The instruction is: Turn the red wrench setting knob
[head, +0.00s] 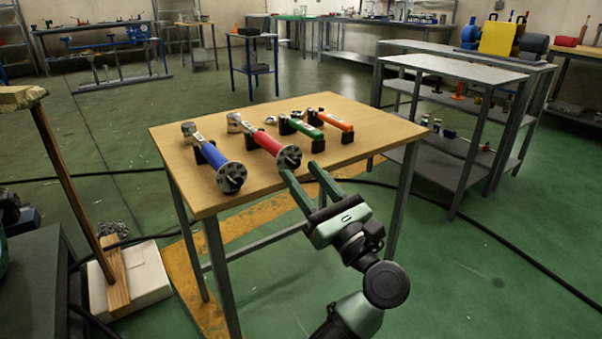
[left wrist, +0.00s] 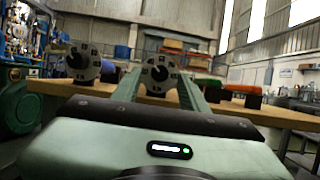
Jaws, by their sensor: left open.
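The red wrench (head: 267,142) lies on the wooden table (head: 345,110), its round grey setting knob (head: 289,158) at the near end facing my gripper. In the left wrist view the knob (left wrist: 158,76) shows between the finger lines, with dark holes around its face and a central stub. My right gripper is not in view.
A blue wrench (head: 213,155) with a similar knob lies to the left of the red one. A green wrench (head: 301,128) and an orange wrench (head: 330,119) lie to the right.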

